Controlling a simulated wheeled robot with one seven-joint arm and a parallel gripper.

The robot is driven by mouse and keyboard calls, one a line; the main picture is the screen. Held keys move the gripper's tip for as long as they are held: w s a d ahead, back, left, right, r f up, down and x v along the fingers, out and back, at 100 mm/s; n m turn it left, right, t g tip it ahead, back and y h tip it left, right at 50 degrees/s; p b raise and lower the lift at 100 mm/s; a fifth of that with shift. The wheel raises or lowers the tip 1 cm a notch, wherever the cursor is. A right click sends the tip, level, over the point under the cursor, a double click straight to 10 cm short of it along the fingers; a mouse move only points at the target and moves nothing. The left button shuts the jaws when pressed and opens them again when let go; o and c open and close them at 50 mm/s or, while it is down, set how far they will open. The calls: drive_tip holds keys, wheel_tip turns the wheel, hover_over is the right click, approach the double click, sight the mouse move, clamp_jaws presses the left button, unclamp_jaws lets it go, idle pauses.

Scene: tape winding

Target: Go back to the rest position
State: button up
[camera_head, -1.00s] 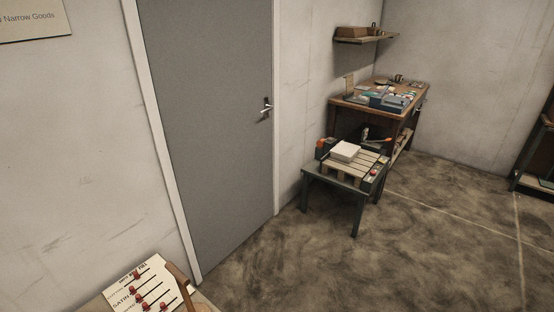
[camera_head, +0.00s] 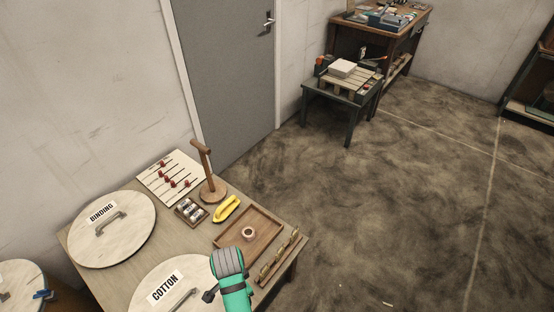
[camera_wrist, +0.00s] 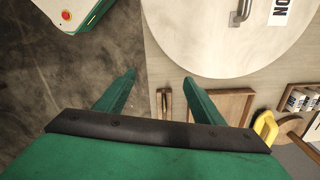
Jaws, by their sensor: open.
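My gripper (camera_wrist: 158,92) shows in the wrist view with its two green fingers spread apart and nothing between them. It is above the front edge of the table (camera_head: 82,238), near the wooden tray. In the head view my green and grey arm reaches over the table at bottom centre, and the fingertips are hard to make out there. The round lid marked COTTON (camera_head: 152,272) lies just left of the arm. The wooden tray (camera_head: 270,227), with a small pale roll (camera_head: 249,233) in it, lies to the right of the arm.
A second lid marked BINDING (camera_head: 112,240), a slider board (camera_head: 172,178), a wooden stand (camera_head: 205,168), small spools (camera_head: 191,210) and a yellow item (camera_head: 227,207) share the table. A low stool (camera_head: 343,95) and workbench (camera_head: 378,35) stand by the far wall. The floor between is clear.

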drive_tip(key=s+d+f+n+t+y, duration=0.1)
drive_tip(key=s+d+f+n+t, duration=0.3)
drive_tip(key=s+d+t, duration=0.5)
drive_tip(key=s+d+r+n+t, duration=0.1)
drive_tip(key=s+r+n+t, duration=0.1)
drive_tip(key=s+r, duration=0.2)
drive_tip(key=s+d+r+n+t, duration=0.1)
drive_tip(key=s+r, duration=0.3)
drive_tip(key=r, duration=0.7)
drive_tip(key=s+d+r+n+t+h, duration=0.1)
drive_tip(key=s+r+n+t, duration=0.1)
drive_tip(key=r, duration=0.6)
drive_tip(key=shift+s+d+n+t, duration=0.35)
drive_tip(key=shift+s+t, duration=0.35)
drive_tip(key=shift+s, duration=0.5)
drive_tip(key=shift+a, duration=0.1)
drive_tip(key=shift+c, duration=0.5)
